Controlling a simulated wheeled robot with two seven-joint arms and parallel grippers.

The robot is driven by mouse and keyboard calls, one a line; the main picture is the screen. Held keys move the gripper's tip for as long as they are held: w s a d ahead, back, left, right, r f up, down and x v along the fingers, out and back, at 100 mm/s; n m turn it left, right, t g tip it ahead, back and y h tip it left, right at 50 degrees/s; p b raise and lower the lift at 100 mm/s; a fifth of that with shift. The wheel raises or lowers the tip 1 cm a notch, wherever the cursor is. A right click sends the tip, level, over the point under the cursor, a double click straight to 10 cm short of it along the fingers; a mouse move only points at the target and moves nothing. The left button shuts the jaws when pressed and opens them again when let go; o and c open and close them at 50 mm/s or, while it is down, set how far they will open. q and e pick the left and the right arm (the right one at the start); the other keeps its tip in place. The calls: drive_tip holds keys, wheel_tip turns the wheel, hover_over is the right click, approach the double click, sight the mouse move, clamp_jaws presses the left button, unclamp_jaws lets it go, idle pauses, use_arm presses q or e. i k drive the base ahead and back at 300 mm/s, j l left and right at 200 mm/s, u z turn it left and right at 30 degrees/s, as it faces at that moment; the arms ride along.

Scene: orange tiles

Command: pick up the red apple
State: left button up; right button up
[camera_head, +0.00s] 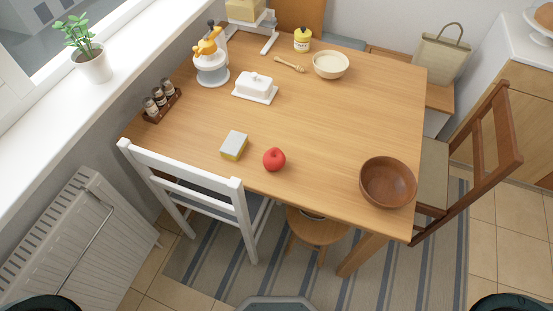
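The red apple (274,159) stands on the wooden table (335,130), near its front edge. It is to the right of a yellow and grey sponge (233,145), with a small gap between them. The whole apple is in plain sight and nothing touches it apart from the tabletop. Neither of my grippers is in view. Only dark rounded parts, perhaps of my arms, show at the bottom left and bottom right corners.
A brown bowl (388,182) is at the table's front right corner. A white chair (190,173) stands at the front left edge, and a wooden stool (318,231) is partly under the table. A white butter dish (256,87) is farther back. The table's middle is clear.

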sight(274, 160)
drive_tip(key=l+u, duration=0.2)
drive_tip(key=l, duration=0.4)
drive_tip(key=k+l+u, duration=0.2)
drive_tip(key=l, duration=0.4)
drive_tip(key=l+u, duration=0.15)
drive_tip(key=l, duration=0.45)
